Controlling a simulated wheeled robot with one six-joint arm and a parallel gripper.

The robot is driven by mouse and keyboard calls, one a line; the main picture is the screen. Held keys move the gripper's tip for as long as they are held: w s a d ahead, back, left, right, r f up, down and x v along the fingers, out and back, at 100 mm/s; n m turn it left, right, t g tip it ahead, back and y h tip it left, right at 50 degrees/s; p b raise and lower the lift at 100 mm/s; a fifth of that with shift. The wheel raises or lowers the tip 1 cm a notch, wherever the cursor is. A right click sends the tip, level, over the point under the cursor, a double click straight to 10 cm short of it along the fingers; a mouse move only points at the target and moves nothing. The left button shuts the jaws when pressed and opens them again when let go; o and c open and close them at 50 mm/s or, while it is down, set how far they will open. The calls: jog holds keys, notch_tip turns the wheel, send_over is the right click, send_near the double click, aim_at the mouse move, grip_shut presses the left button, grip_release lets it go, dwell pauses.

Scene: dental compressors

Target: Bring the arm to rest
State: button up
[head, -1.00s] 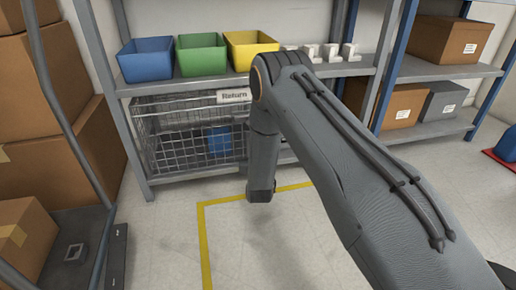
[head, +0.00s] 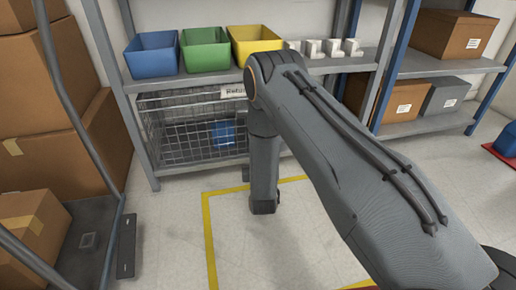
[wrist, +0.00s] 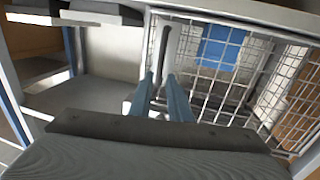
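My arm reaches forward and bends down at its elbow in the head view, in front of the shelf. My gripper (wrist: 160,78) shows in the wrist view as two blue-grey fingers, with a gap and nothing between them. In the head view the fingers are hidden behind my arm. A wire basket (head: 180,135) on the low shelf carries a white sign (head: 233,91), partly covered by my arm. A blue item (head: 223,135) is inside the basket. It also shows through the mesh in the wrist view (wrist: 218,48).
Blue (head: 152,55), green (head: 205,50) and yellow (head: 254,43) bins and several white parts (head: 333,48) stand on the shelf above. Cardboard boxes (head: 45,95) are stacked at left. Yellow floor tape (head: 209,235) outlines a clear floor area.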

dwell(0.3)
